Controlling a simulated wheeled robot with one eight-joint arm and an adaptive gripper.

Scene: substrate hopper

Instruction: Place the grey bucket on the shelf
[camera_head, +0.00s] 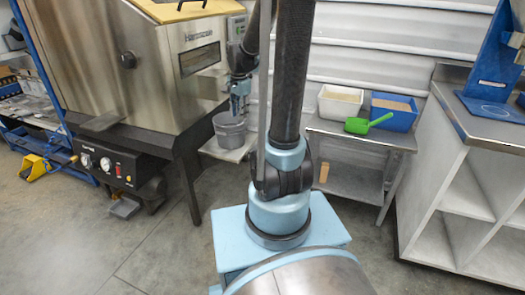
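The grey bucket (229,132) stands upright on a small pale ledge (232,153) beside the steel hopper machine. My gripper (238,108) points down at the bucket's rim, with its fingertips at or just above it. The fingers are small and seen edge-on, so whether they grip the rim is unclear. A low steel table (392,137) with a lower shelf (350,181) stands right of my arm. White open shelving (470,200) stands at the far right. My arm hides part of the area between bucket and table.
The steel machine (100,65) with its control box (112,166) fills the left. A white tub (340,103), a blue tub (392,112) and a green scoop (368,123) occupy the table top. A blue stand (490,75) is on the right counter. Floor in front is clear.

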